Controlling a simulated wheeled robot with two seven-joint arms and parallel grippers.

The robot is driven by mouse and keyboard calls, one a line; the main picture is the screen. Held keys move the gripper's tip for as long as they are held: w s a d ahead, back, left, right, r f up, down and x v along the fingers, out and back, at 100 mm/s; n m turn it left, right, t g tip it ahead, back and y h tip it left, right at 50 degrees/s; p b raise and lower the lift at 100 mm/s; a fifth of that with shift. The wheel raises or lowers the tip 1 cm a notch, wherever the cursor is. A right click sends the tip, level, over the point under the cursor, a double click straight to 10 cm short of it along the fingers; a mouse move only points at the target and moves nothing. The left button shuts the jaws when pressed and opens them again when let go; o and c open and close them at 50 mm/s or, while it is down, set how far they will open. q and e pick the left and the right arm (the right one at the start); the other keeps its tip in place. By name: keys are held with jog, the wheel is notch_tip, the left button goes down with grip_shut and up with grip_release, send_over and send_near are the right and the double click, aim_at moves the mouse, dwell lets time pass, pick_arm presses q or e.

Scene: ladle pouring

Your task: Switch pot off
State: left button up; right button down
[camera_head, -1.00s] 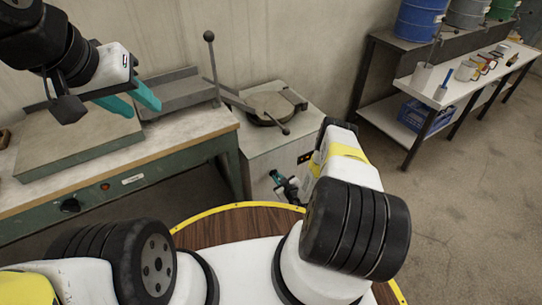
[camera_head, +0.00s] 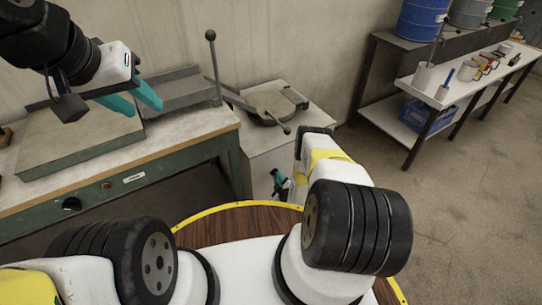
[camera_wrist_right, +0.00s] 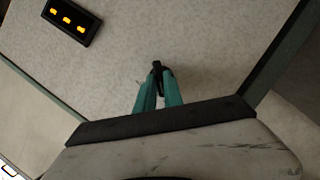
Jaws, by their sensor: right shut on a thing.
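The pot (camera_head: 268,103), with a round grey top and a handle bar, sits in a pale cabinet (camera_head: 262,160) beyond my right arm. My right gripper (camera_head: 277,182) is at the cabinet's front. In the right wrist view its teal fingers are shut on a small black knob (camera_wrist_right: 157,66) standing out from the speckled panel. The fingers hide part of the knob. A black indicator strip (camera_wrist_right: 72,20) with three lit orange lights is on the same panel. My left gripper (camera_head: 145,105) is open and empty above the workbench at the left.
The green workbench (camera_head: 200,127) carries a flat plate and a metal tray, with an upright ball-topped lever (camera_head: 213,65) at its right end. A shelf table (camera_head: 470,82) with cups and tools stands at the right. The floor between is clear.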

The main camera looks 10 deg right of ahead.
dwell(0.3)
jog(key=c, duration=1.5)
grip_release()
jog(key=shift+o, duration=0.2)
jog(key=v, duration=0.7)
jog(key=shift+s, duration=0.4)
jog(key=shift+r, duration=0.1)
